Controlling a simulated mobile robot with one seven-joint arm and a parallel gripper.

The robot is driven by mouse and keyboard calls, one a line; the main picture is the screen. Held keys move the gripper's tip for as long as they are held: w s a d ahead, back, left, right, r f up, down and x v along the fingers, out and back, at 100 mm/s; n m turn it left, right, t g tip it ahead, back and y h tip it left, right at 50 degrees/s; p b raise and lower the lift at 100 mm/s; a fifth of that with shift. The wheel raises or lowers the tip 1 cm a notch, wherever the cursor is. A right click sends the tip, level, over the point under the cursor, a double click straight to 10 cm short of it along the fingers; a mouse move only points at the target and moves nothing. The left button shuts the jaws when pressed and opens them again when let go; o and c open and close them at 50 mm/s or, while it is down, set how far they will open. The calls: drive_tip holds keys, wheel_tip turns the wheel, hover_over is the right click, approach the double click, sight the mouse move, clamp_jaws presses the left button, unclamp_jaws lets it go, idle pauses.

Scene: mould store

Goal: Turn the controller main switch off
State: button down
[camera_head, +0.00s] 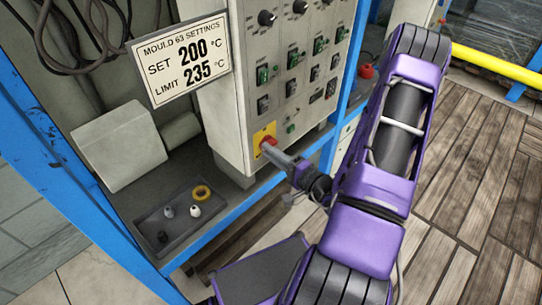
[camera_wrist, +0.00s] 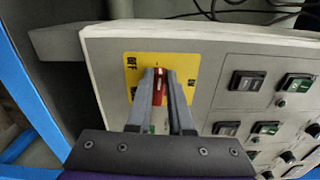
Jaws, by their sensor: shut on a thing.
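The controller (camera_head: 215,110) is a pale grey box with rows of knobs and rocker switches on its front. Its main switch is a red handle (camera_wrist: 158,88) on a yellow plate (camera_wrist: 187,66) with dark lettering. The yellow plate also shows low on the controller's front in the head view (camera_head: 262,133). My gripper (camera_wrist: 159,80) is shut on the red handle, one finger on each side. In the head view my gripper (camera_head: 272,150) reaches the switch from the lower right and hides part of it. The handle's lower part is partly hidden by the fingers.
Blue posts (camera_head: 60,160) frame the bay. Wooden flooring (camera_head: 480,200) lies to the right.

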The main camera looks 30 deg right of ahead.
drive_tip(key=shift+f+n+b, duration=0.1)
drive_tip(key=shift+n+b, duration=0.2)
drive_tip(key=shift+n, duration=0.2)
drive_tip(key=c, duration=0.8)
unclamp_jaws()
drive_tip(key=v, duration=1.7)
drive_tip(key=shift+s, duration=0.2)
drive_tip(key=shift+w+d, duration=0.1)
